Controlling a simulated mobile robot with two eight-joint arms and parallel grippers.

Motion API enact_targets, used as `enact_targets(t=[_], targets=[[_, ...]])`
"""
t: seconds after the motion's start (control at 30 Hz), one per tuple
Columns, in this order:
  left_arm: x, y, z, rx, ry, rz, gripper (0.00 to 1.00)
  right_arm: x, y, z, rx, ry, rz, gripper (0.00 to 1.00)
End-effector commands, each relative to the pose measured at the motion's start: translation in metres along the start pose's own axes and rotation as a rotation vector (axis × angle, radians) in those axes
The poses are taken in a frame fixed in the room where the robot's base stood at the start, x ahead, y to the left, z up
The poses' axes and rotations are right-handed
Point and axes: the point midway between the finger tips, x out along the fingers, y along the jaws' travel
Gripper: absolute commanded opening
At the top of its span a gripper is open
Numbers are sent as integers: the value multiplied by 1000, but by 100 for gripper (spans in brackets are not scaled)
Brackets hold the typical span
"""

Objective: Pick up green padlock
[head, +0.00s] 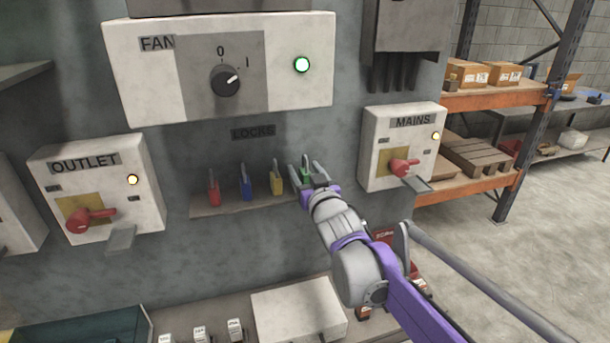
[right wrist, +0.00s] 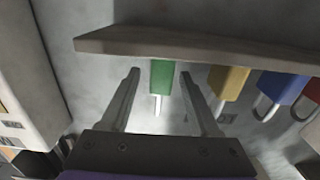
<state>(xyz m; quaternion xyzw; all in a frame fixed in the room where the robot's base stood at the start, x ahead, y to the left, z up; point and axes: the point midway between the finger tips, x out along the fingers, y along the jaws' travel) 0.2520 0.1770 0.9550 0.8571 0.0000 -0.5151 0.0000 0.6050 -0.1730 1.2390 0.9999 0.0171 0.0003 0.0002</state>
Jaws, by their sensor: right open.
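The green padlock (head: 305,174) stands at the right end of a small shelf (head: 238,207) under the "LOCKS" label, its shackle up. My right gripper (head: 306,169) is at that shelf end, open, with one finger on either side of the padlock. In the right wrist view, which is upside down, the green padlock (right wrist: 162,76) shows between the two spread fingertips (right wrist: 160,82), with gaps on both sides. My left gripper is not in view.
Yellow (head: 277,184), blue (head: 246,188) and red (head: 213,193) padlocks stand left of the green one on the shelf. The MAINS box (head: 376,135) with a red handle is to the right, the OUTLET box (head: 145,205) to the left and the FAN panel (head: 150,80) above.

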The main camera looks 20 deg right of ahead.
Motion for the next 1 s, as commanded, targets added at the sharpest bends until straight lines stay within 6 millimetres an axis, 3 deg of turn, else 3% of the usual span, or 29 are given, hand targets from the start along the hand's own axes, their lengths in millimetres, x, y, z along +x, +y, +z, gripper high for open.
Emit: enact_targets(t=[0.03,0.37,0.83,1.0], targets=[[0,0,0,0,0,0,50,0,0,0,0,0,0,59],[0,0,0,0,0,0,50,0,0,0,0,0,0,0],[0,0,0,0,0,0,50,-1,0,-1,0,0,0,0],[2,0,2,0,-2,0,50,-5,0,-11,0,0,0,0]])
